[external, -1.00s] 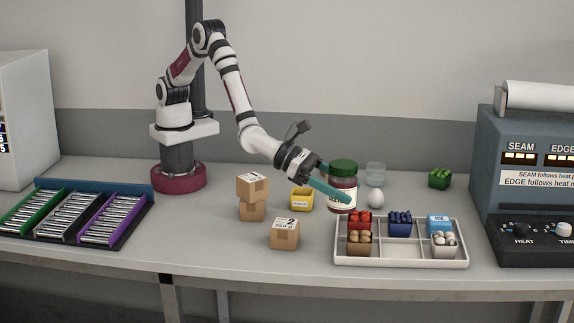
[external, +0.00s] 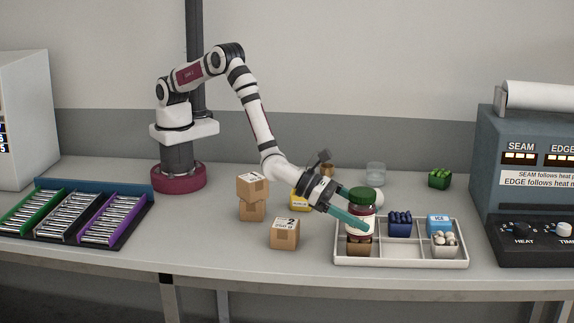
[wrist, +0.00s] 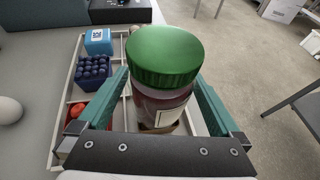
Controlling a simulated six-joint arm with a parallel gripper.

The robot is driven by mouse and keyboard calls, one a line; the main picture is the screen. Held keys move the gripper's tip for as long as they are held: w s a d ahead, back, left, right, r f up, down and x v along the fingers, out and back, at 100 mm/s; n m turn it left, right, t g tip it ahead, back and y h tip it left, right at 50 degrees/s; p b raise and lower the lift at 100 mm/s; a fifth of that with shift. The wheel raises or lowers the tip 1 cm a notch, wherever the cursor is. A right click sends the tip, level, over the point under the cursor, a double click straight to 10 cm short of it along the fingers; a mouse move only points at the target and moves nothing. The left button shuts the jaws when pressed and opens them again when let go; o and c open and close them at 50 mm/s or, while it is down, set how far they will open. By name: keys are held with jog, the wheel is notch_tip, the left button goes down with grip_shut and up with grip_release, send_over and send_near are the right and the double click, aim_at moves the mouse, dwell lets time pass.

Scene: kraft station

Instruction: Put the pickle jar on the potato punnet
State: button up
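The pickle jar (external: 361,206), a dark red glass jar with a green lid and pale label, is upright between the teal fingers of my gripper (external: 364,212). In the wrist view the jar (wrist: 165,60) fills the space between both fingers of my gripper (wrist: 161,88). The potato punnet (external: 359,249), a brown box of tan potatoes, sits in the front left compartment of the white tray (external: 400,262). The jar is right above it; its base hides most of the potatoes. I cannot tell whether they touch. A brown edge of the punnet (wrist: 155,129) shows below the jar.
The tray also holds a blue punnet (external: 400,222), an ICE box (external: 438,222), a punnet of white items (external: 444,244) and a red punnet (wrist: 76,111). Cardboard boxes (external: 284,234), a yellow bin (external: 300,201) and an egg (wrist: 10,110) stand nearby. The tray's front middle compartment is empty.

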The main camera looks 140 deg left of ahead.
jog(key=shift+r, duration=0.1)
jog(key=shift+s+d+r, duration=0.2)
jog(key=shift+s, duration=0.05)
jog(key=v, duration=1.1)
jog(key=s+a+r+n+g+y, duration=0.2)
jog(key=s+a+r+n+g, duration=0.35)
jog(key=s, duration=0.45)
jog(key=s+a+r+n+g+y, duration=0.2)
jog(key=s+a+r+n, duration=0.2)
jog(key=s+r+n, duration=0.4)
jog(key=s+d+f+n+g+h, duration=0.2)
jog(key=s+d+n+h, duration=0.2)
jog(key=s+d, duration=0.3)
jog(key=s+d+f+n+g+h, duration=0.2)
jog(key=s+d+n+h, duration=0.3)
jog(key=s, duration=1)
jog(key=shift+d+n, duration=0.85)
jog(key=shift+d, duration=0.25)
